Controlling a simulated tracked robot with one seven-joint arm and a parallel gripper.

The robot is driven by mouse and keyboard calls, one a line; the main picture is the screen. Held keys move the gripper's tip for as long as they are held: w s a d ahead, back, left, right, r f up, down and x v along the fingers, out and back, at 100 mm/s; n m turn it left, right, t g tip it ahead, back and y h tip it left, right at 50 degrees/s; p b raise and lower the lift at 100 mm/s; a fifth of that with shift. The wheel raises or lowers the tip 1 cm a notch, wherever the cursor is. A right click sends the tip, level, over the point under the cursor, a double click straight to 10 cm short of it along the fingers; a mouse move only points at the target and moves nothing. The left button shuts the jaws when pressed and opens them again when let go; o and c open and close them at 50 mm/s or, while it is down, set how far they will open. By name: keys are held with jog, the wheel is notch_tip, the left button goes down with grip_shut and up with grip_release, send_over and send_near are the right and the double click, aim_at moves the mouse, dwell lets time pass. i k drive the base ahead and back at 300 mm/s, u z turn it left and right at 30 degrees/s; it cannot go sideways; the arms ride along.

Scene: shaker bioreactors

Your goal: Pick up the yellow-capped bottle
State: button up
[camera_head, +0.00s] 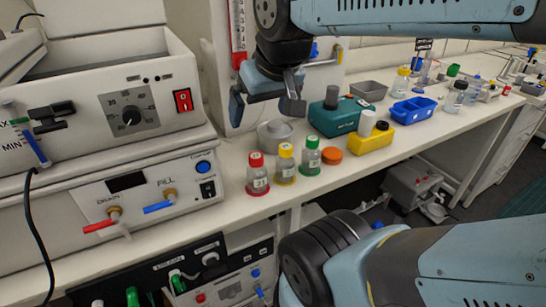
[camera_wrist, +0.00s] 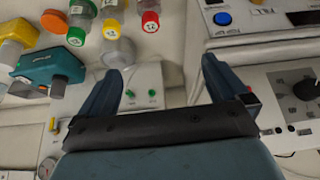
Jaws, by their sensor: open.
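The yellow-capped bottle (camera_head: 285,168) stands upright on the bench, between a red-capped bottle (camera_head: 257,180) on its left and a green-capped bottle (camera_head: 312,160) on its right. In the wrist view the yellow-capped bottle (camera_wrist: 111,28) is at the top left, with the red-capped bottle (camera_wrist: 150,20) to its right and the green-capped bottle (camera_wrist: 78,34) to its left. My gripper (camera_head: 266,106) is open and empty, above and behind the row of bottles. Its two fingers also show in the wrist view (camera_wrist: 163,82), with nothing between them.
A grey bowl (camera_head: 275,133) sits behind the bottles. An orange lid (camera_head: 331,156) lies right of the green-capped bottle. Teal (camera_head: 343,118) and yellow (camera_head: 371,139) devices and a blue tray (camera_head: 413,110) stand farther right. A white machine (camera_head: 150,195) with knobs is close on the left.

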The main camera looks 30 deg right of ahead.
aim_at(285, 162)
jog(key=z, duration=0.1)
jog(key=k, duration=1)
jog(key=z, duration=1.3)
jog(key=i, duration=0.4)
jog(key=u, duration=0.25)
